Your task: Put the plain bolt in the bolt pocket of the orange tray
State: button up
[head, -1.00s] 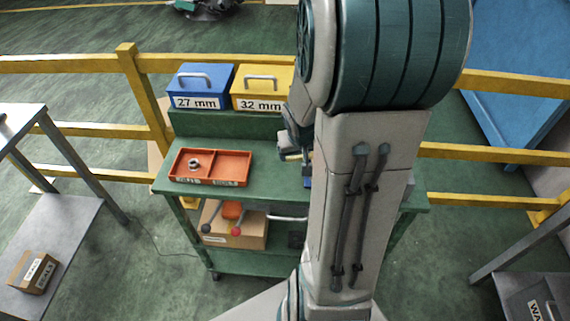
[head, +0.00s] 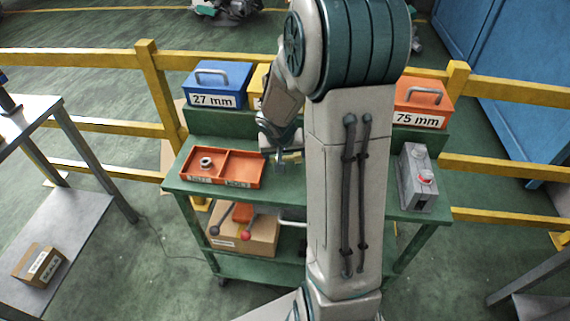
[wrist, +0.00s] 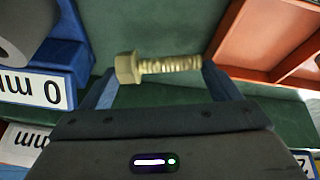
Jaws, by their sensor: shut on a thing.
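The bolt (wrist: 168,66) is a dull brass colour, with a hex head at left and a threaded shank. My gripper (wrist: 160,74) is shut on it, with blue fingers at its two ends in the wrist view. In the head view my gripper (head: 284,160) and the bolt (head: 292,157) are just right of the orange tray, above the green bench. The orange tray (head: 243,169) has two pockets. The left pocket holds a grey nut (head: 206,162); the right one is empty, with a front label that seems to read BOLT. The tray also shows in the wrist view (wrist: 262,35).
A blue 27 mm box (head: 218,86), a partly hidden yellow box and an orange 75 mm box (head: 421,103) stand on the raised back shelf. A grey box with a red button (head: 417,180) is at the bench's right. My arm hides the bench's middle.

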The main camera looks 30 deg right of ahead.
aim_at(287, 168)
jog(key=shift+f+b, duration=0.5)
jog(key=shift+f, duration=1.4)
jog(key=shift+f, duration=0.15)
jog(key=o, duration=0.8)
jog(key=shift+o, duration=0.2)
